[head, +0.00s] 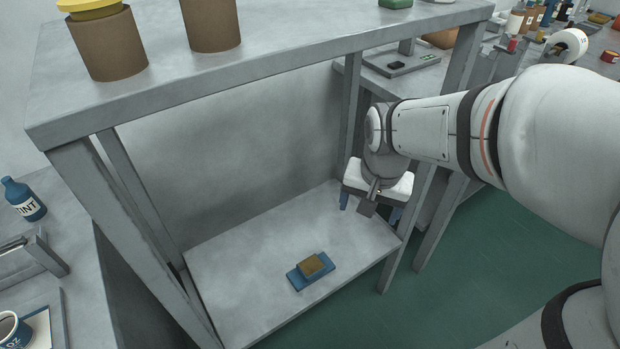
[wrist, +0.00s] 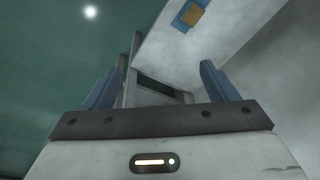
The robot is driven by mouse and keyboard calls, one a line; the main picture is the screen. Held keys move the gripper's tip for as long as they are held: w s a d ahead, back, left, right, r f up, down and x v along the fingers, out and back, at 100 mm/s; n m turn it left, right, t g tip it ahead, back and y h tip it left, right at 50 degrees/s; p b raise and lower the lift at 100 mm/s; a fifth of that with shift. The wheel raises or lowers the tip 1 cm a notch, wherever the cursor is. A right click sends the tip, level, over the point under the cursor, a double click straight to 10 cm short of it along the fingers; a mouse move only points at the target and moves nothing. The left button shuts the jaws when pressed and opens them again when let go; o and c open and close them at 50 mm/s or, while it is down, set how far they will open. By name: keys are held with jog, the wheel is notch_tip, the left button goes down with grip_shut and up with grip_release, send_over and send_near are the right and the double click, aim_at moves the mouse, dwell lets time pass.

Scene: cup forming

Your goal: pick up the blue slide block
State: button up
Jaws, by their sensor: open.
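The blue slide block (head: 300,277) lies flat on the lower shelf (head: 240,250), near its front edge. A smaller brown block (head: 312,265) sits on top of it. The blue slide block also shows at the top of the wrist view (wrist: 178,22), with the brown block (wrist: 192,13) on it. My gripper (head: 368,208) is above the right end of the lower shelf, to the right of the blue block and apart from it. In the wrist view its two blue fingers (wrist: 160,88) are spread wide with nothing between them.
The upper shelf (head: 300,45) overhangs the lower one and carries brown cylinders (head: 108,45). Grey legs (head: 395,240) stand at the right front. A table at left holds a blue bottle (head: 22,198) and a mug (head: 10,330). Most of the lower shelf is clear.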

jog(key=shift+o, duration=0.9)
jog(key=w+a+f+m+b, duration=0.2)
jog(key=f+b, duration=0.3)
jog(key=f, duration=0.5)
jog(key=w+a+f+m+g+b, duration=0.1)
jog(key=w+f+b, duration=0.4)
jog(key=f, duration=0.5)
jog(key=a+m+b, duration=0.1)
jog(key=a, duration=0.1)
jog(key=shift+w+a+f, duration=0.2)
jog(key=shift+a+f, duration=0.15)
jog(key=shift+f, duration=0.05)
jog(key=m+b, duration=0.3)
jog(key=b, duration=0.5)
send_near(311, 264)
jog(key=shift+g, duration=0.4)
notch_tip(311, 264, down, 5)
jog(key=shift+d+f, duration=0.15)
jog(key=shift+f, duration=0.05)
jog(key=f+b, duration=0.1)
jog(key=f, duration=0.1)
jog(key=f+b, duration=0.2)
jog(key=f, duration=0.1)
jog(key=shift+w+a+f, duration=0.2)
jog(key=shift+a, duration=0.05)
jog(key=shift+r, duration=0.15)
grip_shut()
jog(key=shift+w, duration=0.1)
